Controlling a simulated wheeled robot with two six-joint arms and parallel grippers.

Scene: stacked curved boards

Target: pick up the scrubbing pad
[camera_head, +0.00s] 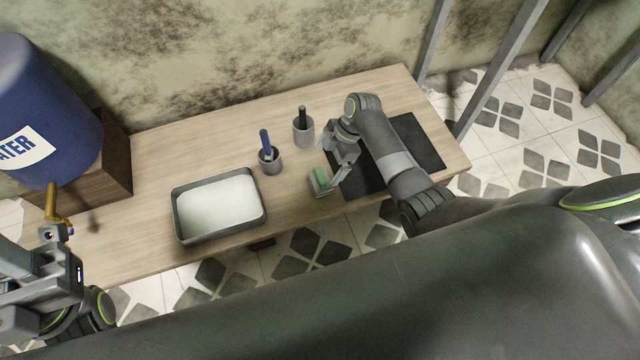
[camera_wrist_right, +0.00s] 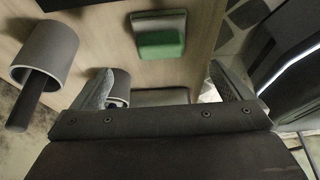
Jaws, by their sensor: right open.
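The green scrubbing pad (camera_head: 320,176) sits on a small grey holder (camera_head: 322,190) near the front edge of the wooden table. The pad also shows in the right wrist view (camera_wrist_right: 161,44), at the upper middle. My right gripper (camera_head: 330,160) is just above and beside the pad, its fingers apart and nothing held. In the right wrist view its two fingers (camera_wrist_right: 165,88) stand wide apart, with the pad beyond them and not between them. My left gripper (camera_head: 48,262) is at the lower left, away from the pad; its jaws are not clear.
A metal tray (camera_head: 178,222) with a whitish inside lies left of the pad. A grey cup (camera_head: 271,165) with a blue-handled item and another cup (camera_head: 303,135) with a black-handled item stand behind. A black mat (camera_head: 420,145) lies right. A blue water barrel (camera_head: 45,110) stands far left.

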